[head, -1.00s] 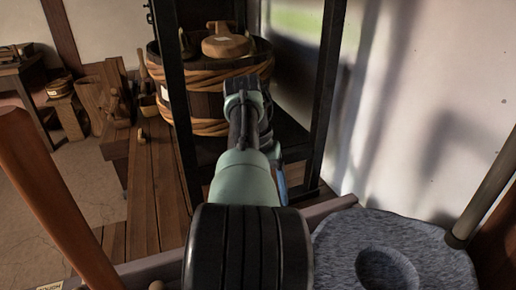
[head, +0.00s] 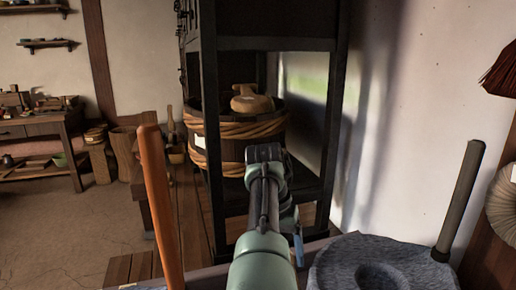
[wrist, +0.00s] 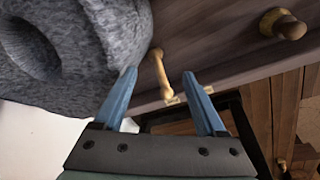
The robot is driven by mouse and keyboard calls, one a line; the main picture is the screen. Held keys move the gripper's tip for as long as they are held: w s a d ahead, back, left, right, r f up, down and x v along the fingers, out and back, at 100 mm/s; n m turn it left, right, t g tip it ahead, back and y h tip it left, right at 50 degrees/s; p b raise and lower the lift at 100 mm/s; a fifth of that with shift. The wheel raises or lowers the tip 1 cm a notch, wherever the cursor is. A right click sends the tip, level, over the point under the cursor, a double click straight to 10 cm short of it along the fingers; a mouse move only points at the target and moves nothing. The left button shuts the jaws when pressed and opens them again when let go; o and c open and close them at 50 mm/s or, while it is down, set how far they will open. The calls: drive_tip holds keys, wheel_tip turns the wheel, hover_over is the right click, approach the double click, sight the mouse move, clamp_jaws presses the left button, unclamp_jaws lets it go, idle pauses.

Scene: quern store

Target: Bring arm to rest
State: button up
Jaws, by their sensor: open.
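My arm reaches forward from the bottom middle of the head view, over the bench edge toward the dark frame. My gripper (wrist: 160,77) is open in the wrist view, its two blue fingers apart with nothing held. In the head view only a bit of blue finger (head: 298,248) shows beside the arm; the rest is hidden. In the wrist view a light wooden peg (wrist: 162,72) shows between the fingers; I cannot tell its distance from them.
A grey stone with a round hollow (head: 335,258) lies right of my arm, near a dark upright handle (head: 460,195). A black frame (head: 209,130) and a rope-bound tub (head: 235,150) stand ahead. An orange-brown post (head: 160,205) rises at left. Floor is open farther left.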

drive_tip(key=w+r+t, duration=0.9)
drive_tip(key=r+t, duration=0.2)
drive_tip(key=r, duration=0.3)
drive_tip(key=s+a+r+n+t, duration=0.1)
drive_tip(key=s+r+t, duration=0.25)
drive_tip(key=r, duration=0.35)
drive_tip(key=s+r+t, duration=0.3)
drive_tip(key=s+r, duration=0.1)
drive_tip(key=r, duration=0.3)
drive_tip(key=s+a+r+n+t+y+p, duration=0.1)
drive_tip(key=s+r+t, duration=0.2)
drive_tip(key=s+r, duration=0.35)
drive_tip(key=s+a+r+t, duration=0.2)
drive_tip(key=s+r+t, duration=0.15)
drive_tip(key=s, duration=0.65)
drive_tip(key=s+a+r+n+t+y+p, duration=0.1)
drive_tip(key=s+r+t, duration=0.2)
drive_tip(key=s+r, duration=0.45)
wheel_tip(320, 180, up, 35)
drive_tip(key=p, duration=3.6)
drive_tip(key=shift+s+a+r+p, duration=0.2)
drive_tip(key=shift+s+p, duration=0.15)
drive_tip(key=shift+s, duration=0.05)
